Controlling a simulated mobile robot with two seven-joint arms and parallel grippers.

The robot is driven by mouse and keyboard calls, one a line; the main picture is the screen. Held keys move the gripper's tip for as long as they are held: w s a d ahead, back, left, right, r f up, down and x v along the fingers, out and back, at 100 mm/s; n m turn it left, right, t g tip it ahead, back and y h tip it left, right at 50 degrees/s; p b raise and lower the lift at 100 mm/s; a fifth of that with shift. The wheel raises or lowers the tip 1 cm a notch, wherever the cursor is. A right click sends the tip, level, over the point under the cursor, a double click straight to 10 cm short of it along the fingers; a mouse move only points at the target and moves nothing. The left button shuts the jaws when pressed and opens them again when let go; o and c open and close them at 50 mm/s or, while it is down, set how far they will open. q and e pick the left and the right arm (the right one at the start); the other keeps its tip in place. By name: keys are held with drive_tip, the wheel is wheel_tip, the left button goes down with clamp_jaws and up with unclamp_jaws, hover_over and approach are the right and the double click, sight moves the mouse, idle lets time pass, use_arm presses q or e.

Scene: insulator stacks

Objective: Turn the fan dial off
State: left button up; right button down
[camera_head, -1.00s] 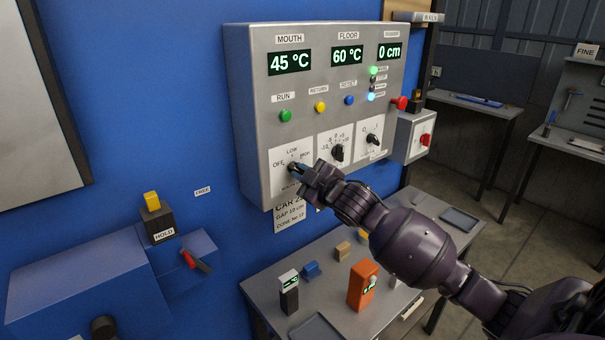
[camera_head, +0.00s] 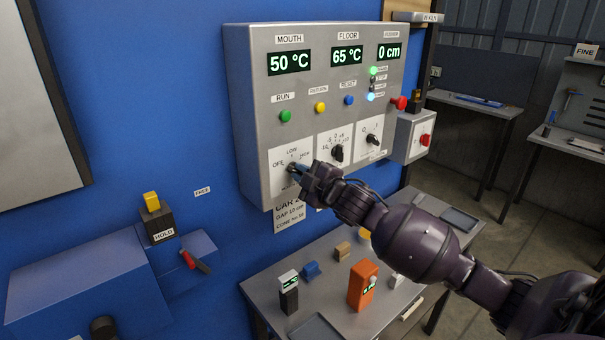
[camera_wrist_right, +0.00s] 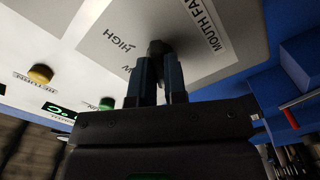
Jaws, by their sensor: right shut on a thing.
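The fan dial (camera_head: 291,168) is a small dark knob on a white plate at the lower left of the grey control panel (camera_head: 243,110). The plate is lettered OFF at the left and LOW at the top. In the right wrist view the dial (camera_wrist_right: 157,46) sits between the fingertips, beside the words HIGH and MOUTH FAN. My right gripper (camera_head: 299,169) is shut on the dial, and its two fingers (camera_wrist_right: 159,72) flank it. The fingers partly cover the dial, and I cannot tell which mark it points to. My left gripper is not in view.
The panel displays (camera_head: 289,62) read 50 °C, 65 °C and 0 cm. Two more dials (camera_head: 337,153) sit right of the fan dial, below several coloured buttons (camera_head: 320,106). A table (camera_head: 262,284) with small blocks stands beneath. A red-knobbed box (camera_head: 412,140) adjoins the panel's right side.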

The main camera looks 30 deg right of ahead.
drive_tip(key=c, duration=1.2)
unclamp_jaws()
drive_tip(key=shift+o, duration=0.2)
drive_tip(key=s+b, duration=0.1)
drive_tip(key=s, duration=0.9)
drive_tip(key=shift+s+d+b, duration=0.35)
drive_tip(key=shift+s+d, duration=0.05)
drive_tip(key=s+a+f+m+g+h, duration=0.1)
drive_tip(key=s+f+m, duration=0.15)
drive_tip(key=f, duration=0.65)
drive_tip(key=s+a+f+m+g, duration=0.15)
drive_tip(key=f+m, duration=0.25)
drive_tip(key=f, duration=0.5)
drive_tip(key=s+a+f+m+g, duration=0.2)
drive_tip(key=s+a+f, duration=0.2)
drive_tip(key=s+f, duration=0.3)
drive_tip(key=s+a+f+m+g+b, duration=0.1)
drive_tip(key=s+a+f+m+g, duration=0.1)
drive_tip(key=s+f, duration=0.5)
wheel_tip(320, 180, down, 3)
drive_tip(key=a+m, duration=0.1)
drive_tip(key=a, duration=0.1)
drive_tip(key=shift+s+a+h, duration=0.15)
drive_tip(key=shift+a+h, duration=0.25)
